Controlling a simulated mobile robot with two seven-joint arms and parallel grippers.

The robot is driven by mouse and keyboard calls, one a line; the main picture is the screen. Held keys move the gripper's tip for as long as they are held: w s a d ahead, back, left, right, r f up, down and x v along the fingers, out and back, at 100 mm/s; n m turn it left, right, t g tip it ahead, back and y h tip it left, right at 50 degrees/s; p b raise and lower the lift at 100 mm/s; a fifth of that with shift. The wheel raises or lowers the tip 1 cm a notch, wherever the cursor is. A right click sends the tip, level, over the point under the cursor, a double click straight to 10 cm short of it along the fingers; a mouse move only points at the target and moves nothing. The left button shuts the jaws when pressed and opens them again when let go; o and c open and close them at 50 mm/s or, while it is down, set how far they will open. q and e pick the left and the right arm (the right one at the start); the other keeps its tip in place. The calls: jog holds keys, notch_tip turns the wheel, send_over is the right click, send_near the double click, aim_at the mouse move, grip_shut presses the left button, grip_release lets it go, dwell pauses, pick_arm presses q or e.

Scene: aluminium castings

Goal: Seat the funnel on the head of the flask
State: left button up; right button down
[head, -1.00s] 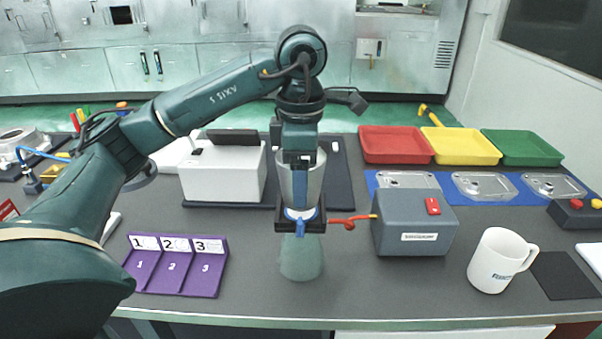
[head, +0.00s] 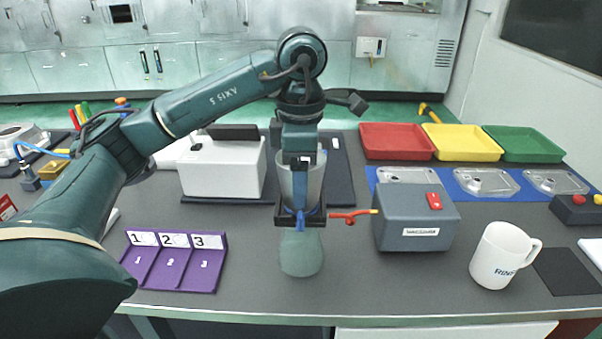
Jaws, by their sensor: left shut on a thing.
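The flask (head: 301,256) is a grey-green translucent cone standing upright on the dark table near the front. A red hose joint sits beside its upper part, on the right. My left gripper (head: 300,218) points down directly over the flask and hides its head. It is shut on the funnel (head: 317,182), a pale grey cup whose sides show behind and beside the gripper. The funnel's lower end is hidden, so I cannot tell whether it touches the flask's head. My right gripper is not in view.
A grey box with a red switch (head: 416,220) stands close to the right, by the hose. A white mug (head: 503,256) is further right. A purple numbered rack (head: 174,262) lies at the left, a white instrument (head: 222,168) behind it. Red, yellow and green trays line the back right.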

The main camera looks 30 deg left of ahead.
pick_arm(q)
jog(key=shift+f, duration=0.35)
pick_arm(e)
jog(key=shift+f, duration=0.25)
pick_arm(q)
jog(key=o, duration=1.1)
notch_tip(320, 180, up, 2)
jog(key=shift+r, duration=0.1)
notch_tip(320, 180, up, 11)
jog(key=p, duration=0.3)
jog(key=shift+p, duration=0.35)
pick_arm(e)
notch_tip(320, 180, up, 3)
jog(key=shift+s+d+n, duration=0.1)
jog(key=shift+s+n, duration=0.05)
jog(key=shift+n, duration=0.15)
